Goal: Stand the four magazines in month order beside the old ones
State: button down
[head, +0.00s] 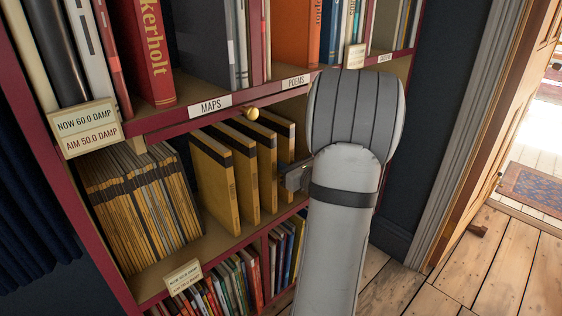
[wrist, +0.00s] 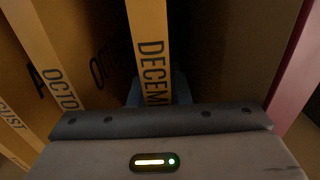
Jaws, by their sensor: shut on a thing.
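Several yellow magazines (head: 213,174) stand upright on the shelf under the MAPS label, spines outward, with gaps between them. My gripper (head: 296,178) is at the rightmost one, partly hidden by my arm. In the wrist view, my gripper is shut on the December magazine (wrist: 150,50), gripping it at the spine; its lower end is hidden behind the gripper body. The October magazine (wrist: 52,72) stands to its left, apart from it. A spine ending in "UST" (wrist: 12,118) is farther left. The old magazines (head: 135,205) fill the shelf's left end in a tight row.
A small brass ball (head: 252,113) sits at the shelf edge above the magazines. A humidity card (head: 86,128) hangs at the upper left. The shelf's red side post (wrist: 298,62) stands right of the December magazine. Books fill the shelves above and below.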

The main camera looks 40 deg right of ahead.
jog(key=shift+f, duration=0.25)
jog(key=c, duration=1.3)
grip_release()
jog(key=shift+s, duration=0.1)
jog(key=s, duration=0.8)
jog(key=shift+s+d, duration=0.35)
jog(key=shift+s, duration=0.05)
